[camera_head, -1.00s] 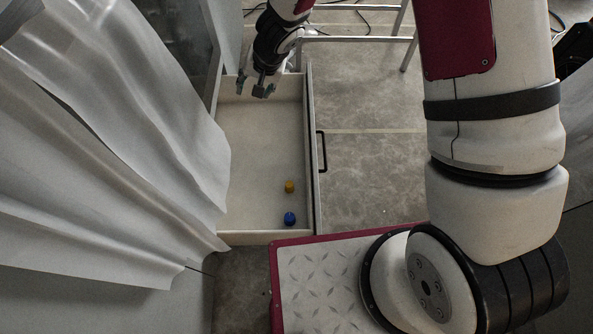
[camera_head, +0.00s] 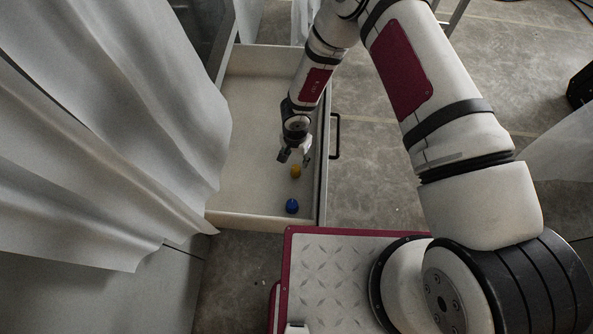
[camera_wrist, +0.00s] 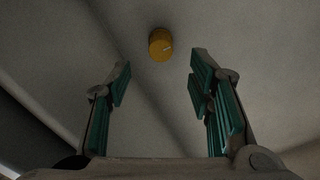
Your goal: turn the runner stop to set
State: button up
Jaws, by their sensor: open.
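A yellow knob (camera_head: 296,171) sits on the pale floor of the open drawer (camera_head: 250,150), near its right wall. In the wrist view the yellow knob (camera_wrist: 161,45) shows a short light mark on its face and lies beyond my fingertips, roughly between their lines. A blue knob (camera_head: 292,206) sits nearer the drawer's front end. Neither knob has a label that I can read, so I cannot tell which is the runner stop. My gripper (camera_head: 294,157) is open and empty, just above the yellow knob; its green-padded fingers (camera_wrist: 158,85) stand apart and do not touch it.
Long white curtains (camera_head: 120,120) hang along the drawer's left side. A dark handle (camera_head: 336,136) is on the drawer's right outer side. The drawer walls stand close around both knobs. The rest of the drawer floor is bare.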

aim_at(296, 168)
notch_tip(296, 168, down, 10)
jog(key=b, duration=0.4)
jog(key=shift+r, duration=0.15)
grip_shut()
